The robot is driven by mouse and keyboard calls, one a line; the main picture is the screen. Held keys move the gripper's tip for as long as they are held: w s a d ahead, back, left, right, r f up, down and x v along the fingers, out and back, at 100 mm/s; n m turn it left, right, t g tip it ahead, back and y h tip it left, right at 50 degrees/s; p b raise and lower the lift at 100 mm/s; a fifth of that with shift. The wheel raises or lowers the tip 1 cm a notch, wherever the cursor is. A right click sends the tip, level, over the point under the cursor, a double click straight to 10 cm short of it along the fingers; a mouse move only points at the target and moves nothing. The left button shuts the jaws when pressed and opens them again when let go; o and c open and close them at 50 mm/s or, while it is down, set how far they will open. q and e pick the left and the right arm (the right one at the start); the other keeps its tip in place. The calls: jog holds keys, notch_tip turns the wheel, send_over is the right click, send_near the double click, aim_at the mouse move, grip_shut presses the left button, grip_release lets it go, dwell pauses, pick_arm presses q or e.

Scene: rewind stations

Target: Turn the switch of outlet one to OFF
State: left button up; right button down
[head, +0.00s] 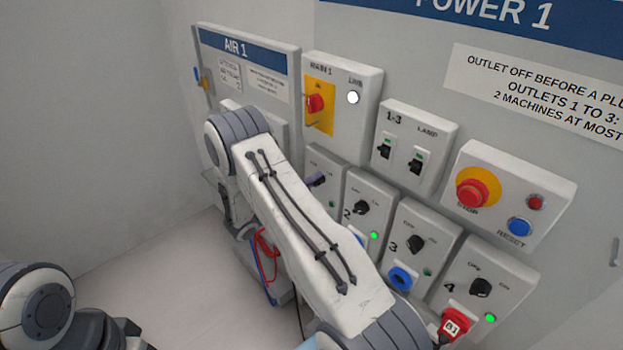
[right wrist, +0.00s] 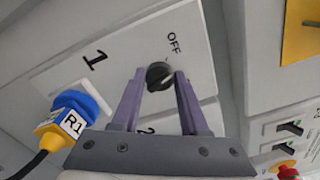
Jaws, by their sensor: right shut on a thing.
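The outlet 1 switch is a black round knob (right wrist: 159,76) on a pale panel marked 1, with OFF printed above it in the right wrist view. The purple fingers of my right gripper (right wrist: 161,77) stand on either side of the knob, shut on it. In the head view the outlet 1 panel (head: 326,160) is partly hidden by my right arm, and a purple fingertip of my right gripper (head: 317,180) shows at its knob. The outlet 1 lamp (head: 332,204) looks dim green. I cannot tell the knob's exact angle. My left gripper is out of view.
A yellow and blue plug R1 (right wrist: 68,120) sits in outlet 1. Outlet 2's knob (head: 361,208), outlet 3's knob (head: 416,243) and outlet 4's knob (head: 481,288) run down to the right. The red stop button (head: 473,192) and the main switch (head: 315,103) are above.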

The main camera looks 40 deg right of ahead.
jog(key=n+p, duration=0.1)
jog(key=n, duration=0.4)
jog(key=shift+w, duration=0.1)
jog(key=shift+n+p, duration=0.3)
jog(key=shift+n, duration=0.1)
jog(key=shift+c, duration=2.1)
grip_release()
jog(key=a+b, duration=0.4)
jog(key=a, duration=0.6)
jog(key=shift+s+a, duration=0.3)
jog(key=shift+s, duration=0.15)
